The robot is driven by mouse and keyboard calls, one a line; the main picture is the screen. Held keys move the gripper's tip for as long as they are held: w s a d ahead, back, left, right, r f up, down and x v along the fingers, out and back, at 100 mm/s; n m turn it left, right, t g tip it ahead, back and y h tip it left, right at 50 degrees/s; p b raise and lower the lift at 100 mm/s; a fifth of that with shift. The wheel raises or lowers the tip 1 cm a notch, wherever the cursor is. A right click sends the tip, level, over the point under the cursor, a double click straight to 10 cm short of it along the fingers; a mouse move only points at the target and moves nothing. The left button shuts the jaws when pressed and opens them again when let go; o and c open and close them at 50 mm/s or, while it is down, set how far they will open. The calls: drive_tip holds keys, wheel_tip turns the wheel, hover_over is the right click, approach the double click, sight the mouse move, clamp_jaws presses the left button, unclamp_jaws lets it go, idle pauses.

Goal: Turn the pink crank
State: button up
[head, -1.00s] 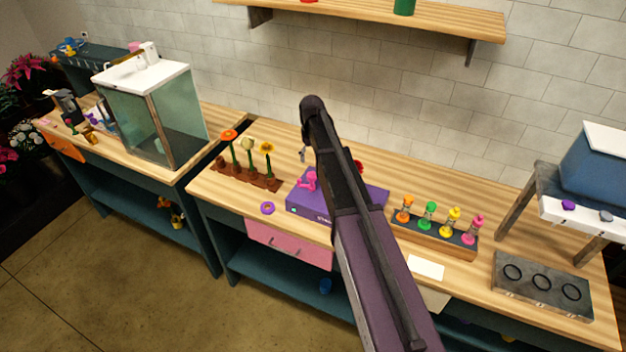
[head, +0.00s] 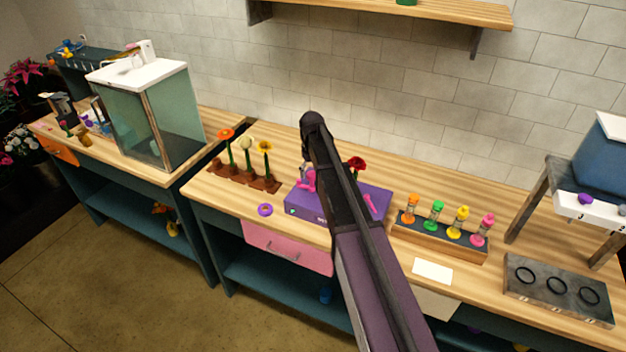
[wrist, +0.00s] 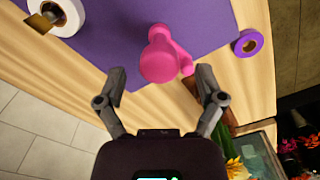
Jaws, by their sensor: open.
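The pink crank (head: 309,184) stands on the left part of the purple box (head: 303,209) on the middle table. The wrist view shows the crank (wrist: 160,58) from above, with its rounded knob toward my gripper. My gripper (wrist: 161,76) is open, one finger on each side of the knob. I cannot tell whether either finger touches it. In the head view my arm hides most of the gripper and part of the box.
A purple ring (head: 265,210) lies left of the box. Flowers stand in a brown holder (head: 262,184) behind it. A rack of coloured bottles (head: 440,240) and a grey block with rings (head: 556,292) are to the right. A red flower (head: 356,163) is close beside my arm.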

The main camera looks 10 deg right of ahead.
drive_tip(key=shift+f+b, duration=0.5)
drive_tip(key=shift+f, duration=0.3)
drive_tip(key=c, duration=1.2)
drive_tip(key=shift+o, duration=0.2)
drive_tip(key=shift+d, duration=0.2)
drive_tip(key=shift+a, duration=0.15)
